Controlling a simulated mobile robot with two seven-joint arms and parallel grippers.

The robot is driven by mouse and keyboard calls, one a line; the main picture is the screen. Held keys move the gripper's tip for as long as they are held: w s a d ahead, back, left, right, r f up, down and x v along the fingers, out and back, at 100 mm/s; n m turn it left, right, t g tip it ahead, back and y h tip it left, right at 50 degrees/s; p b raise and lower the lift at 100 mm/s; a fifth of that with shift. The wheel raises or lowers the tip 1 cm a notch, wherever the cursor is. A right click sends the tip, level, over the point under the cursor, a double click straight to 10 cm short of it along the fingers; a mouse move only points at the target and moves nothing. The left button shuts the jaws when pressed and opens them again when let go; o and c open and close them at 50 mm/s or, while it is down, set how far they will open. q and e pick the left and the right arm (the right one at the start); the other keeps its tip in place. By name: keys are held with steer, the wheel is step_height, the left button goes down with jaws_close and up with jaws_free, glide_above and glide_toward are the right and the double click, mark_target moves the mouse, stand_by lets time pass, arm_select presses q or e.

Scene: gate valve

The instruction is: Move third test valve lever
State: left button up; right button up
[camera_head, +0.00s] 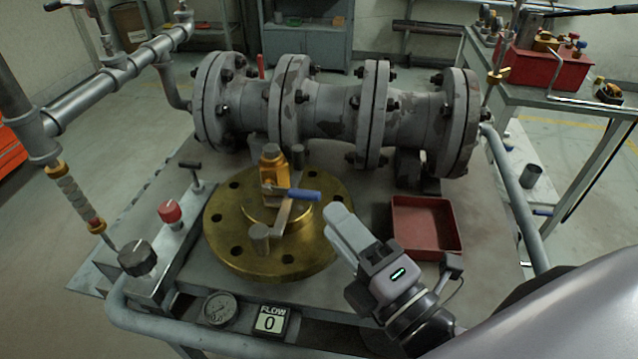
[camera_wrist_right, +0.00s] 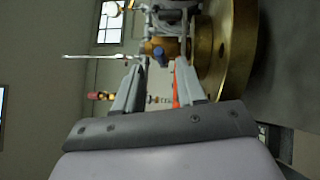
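A small brass valve (camera_head: 273,172) with a blue-handled lever (camera_head: 304,194) stands on a round brass flange (camera_head: 225,240) on the bench. The lever points right, toward my right gripper (camera_head: 338,220). I cannot tell whether this is the lever called third. In the wrist view the blue handle end (camera_wrist_right: 161,60) shows beyond and between the fingertips, apart from them. My right gripper (camera_wrist_right: 159,70) is open and empty, with the flange (camera_wrist_right: 232,50) to its right. My left gripper is not in view.
A grey flanged pipe (camera_head: 335,108) lies behind the flange. A red tray (camera_head: 425,228) is to the right. A T-handle (camera_head: 192,167), red knob (camera_head: 169,211) and black knob (camera_head: 137,258) line the left. A gauge (camera_head: 218,308) and a display reading FLOW 0 (camera_head: 270,320) are in front.

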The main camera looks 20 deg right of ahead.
mark_target(311, 192)
steer(key=shift+w+a+r+p, duration=0.2)
steer(key=shift+w+r+p, duration=0.1)
steer(key=shift+w, duration=0.25)
steer(key=shift+p+x, duration=0.8)
steer(key=shift+x, duration=2.05)
steer(key=shift+f, duration=0.2)
jaws_close()
